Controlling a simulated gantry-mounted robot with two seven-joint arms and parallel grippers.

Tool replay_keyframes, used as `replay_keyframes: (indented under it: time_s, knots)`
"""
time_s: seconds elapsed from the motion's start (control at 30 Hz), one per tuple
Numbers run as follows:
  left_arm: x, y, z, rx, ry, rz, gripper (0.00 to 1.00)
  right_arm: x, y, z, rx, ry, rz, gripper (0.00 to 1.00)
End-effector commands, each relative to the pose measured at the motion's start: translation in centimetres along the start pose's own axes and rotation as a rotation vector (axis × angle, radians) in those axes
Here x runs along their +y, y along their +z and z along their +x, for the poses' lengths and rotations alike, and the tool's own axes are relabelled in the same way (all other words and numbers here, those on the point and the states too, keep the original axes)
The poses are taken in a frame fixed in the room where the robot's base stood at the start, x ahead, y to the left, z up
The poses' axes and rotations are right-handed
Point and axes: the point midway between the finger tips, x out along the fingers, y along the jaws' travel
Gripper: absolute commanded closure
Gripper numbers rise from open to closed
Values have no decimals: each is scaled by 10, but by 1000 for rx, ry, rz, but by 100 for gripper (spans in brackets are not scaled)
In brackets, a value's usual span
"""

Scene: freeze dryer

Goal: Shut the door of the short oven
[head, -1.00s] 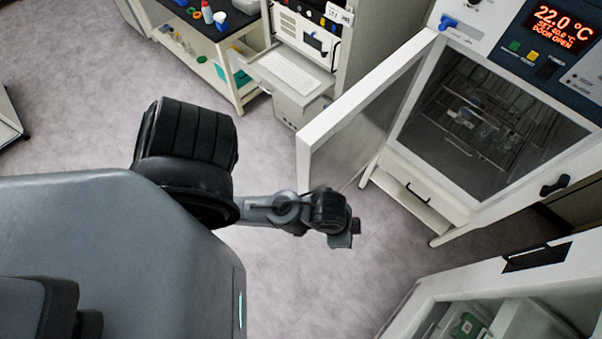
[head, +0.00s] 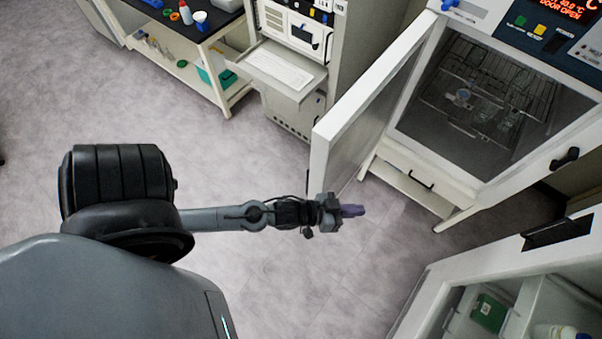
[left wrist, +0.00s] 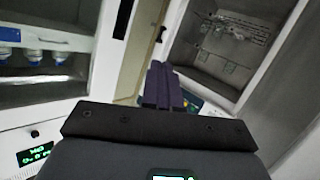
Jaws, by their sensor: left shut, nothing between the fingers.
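The short oven (head: 480,100) stands at the upper right of the head view, with wire racks inside. Its white-framed door (head: 365,100) with a dark pane is swung wide open toward the left; the display panel (head: 565,12) reads DOOR OPEN. My left gripper (head: 352,210) is shut and empty, with purple fingers pointing right, just below the near end of the door in the picture; I cannot tell whether the arm touches it. In the left wrist view, the shut fingers (left wrist: 161,85) show in front of the oven's open chamber (left wrist: 225,45). My right gripper is not in view.
An open white cabinet (head: 500,290) with bottles and a green box stands at lower right. A bench (head: 200,50) with small items and a grey instrument with a keyboard (head: 285,70) stand behind. Floor (head: 290,280) is clear below my left arm.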

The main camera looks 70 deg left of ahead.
Motion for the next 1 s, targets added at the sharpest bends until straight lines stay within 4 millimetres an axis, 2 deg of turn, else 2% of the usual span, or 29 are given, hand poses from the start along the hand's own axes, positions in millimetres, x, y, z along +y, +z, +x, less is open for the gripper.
replay_keyframes:
  time_s: [0.03,0.17,0.27,0.37,0.43,0.53,0.7,0.8,0.9,1.0]
  knots:
    - [-8,24,3,48,40,7,100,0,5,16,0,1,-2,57]
    - [-27,62,-3,185,168,12,100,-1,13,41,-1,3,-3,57]
    - [-51,99,-16,266,282,23,100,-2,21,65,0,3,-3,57]
    - [-86,140,-37,321,405,41,100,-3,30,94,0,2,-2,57]
    - [-119,171,-55,340,496,60,100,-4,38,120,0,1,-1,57]
    - [-171,206,-83,342,618,94,100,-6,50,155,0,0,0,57]
    - [-249,236,-116,293,751,160,100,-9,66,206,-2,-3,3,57]
    - [-282,243,-125,255,792,199,100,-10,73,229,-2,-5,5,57]
    - [-304,246,-128,223,812,233,100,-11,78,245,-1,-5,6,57]
    - [-318,247,-129,200,822,257,100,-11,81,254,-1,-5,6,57]
